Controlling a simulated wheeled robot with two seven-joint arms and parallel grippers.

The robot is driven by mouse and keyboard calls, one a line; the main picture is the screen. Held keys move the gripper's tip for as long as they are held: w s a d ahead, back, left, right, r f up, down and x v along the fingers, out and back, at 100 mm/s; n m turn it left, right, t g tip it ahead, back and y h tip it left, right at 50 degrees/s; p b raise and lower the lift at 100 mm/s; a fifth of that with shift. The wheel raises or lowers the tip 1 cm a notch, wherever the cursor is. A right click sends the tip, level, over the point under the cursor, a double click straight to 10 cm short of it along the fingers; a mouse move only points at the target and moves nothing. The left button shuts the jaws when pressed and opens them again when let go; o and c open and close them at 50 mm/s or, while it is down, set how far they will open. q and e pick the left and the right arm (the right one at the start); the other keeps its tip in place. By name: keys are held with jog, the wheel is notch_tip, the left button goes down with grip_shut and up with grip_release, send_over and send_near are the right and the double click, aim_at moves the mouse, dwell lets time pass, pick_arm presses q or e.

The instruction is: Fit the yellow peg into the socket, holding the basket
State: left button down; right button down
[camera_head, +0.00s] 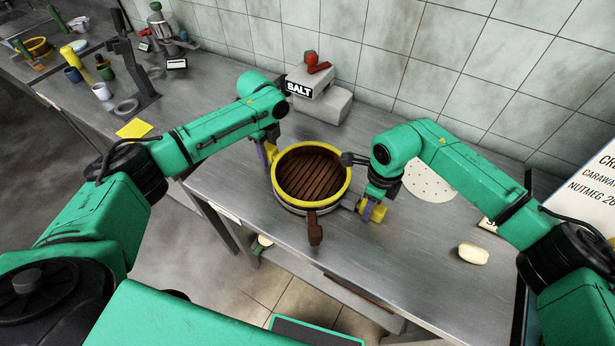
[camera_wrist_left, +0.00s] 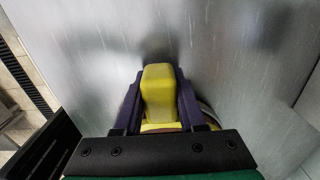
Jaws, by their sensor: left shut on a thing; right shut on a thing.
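The round basket (camera_head: 312,206) has a yellow rim, a brown slatted floor and a brown handle pointing to the front. It is above the steel counter, with a grey band showing under its rim. My left gripper (camera_head: 268,152) is at its left side, shut on a yellow block (camera_wrist_left: 158,92) between purple fingers. My right gripper (camera_head: 373,210) is at its right side, shut on another yellow block (camera_head: 379,214). I cannot tell which block is the peg, or whether both belong to the basket. I cannot make out the socket.
A grey block with a SALT label (camera_head: 299,88) stands behind the basket near the tiled wall. A perforated white disc (camera_head: 430,181) lies behind my right arm. A pale oval piece (camera_head: 473,254) lies at the right. The counter's front edge is close to the basket.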

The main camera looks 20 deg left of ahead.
pick_arm(q)
jog(key=shift+d, duration=0.2)
pick_arm(e)
jog(key=shift+w+a, duration=0.15)
jog(key=shift+a, duration=0.5)
dwell(0.7)
jog(key=shift+c, duration=2.1)
grip_release()
pick_arm(q)
jog(key=shift+a, duration=0.15)
pick_arm(e)
jog(key=shift+d, duration=0.1)
jog(key=shift+r, duration=0.3)
pick_arm(q)
jog(key=shift+c, duration=2)
grip_release()
jog(key=shift+a, duration=0.1)
pick_arm(e)
notch_tip(320, 180, up, 11)
jog(key=shift+r, duration=0.2)
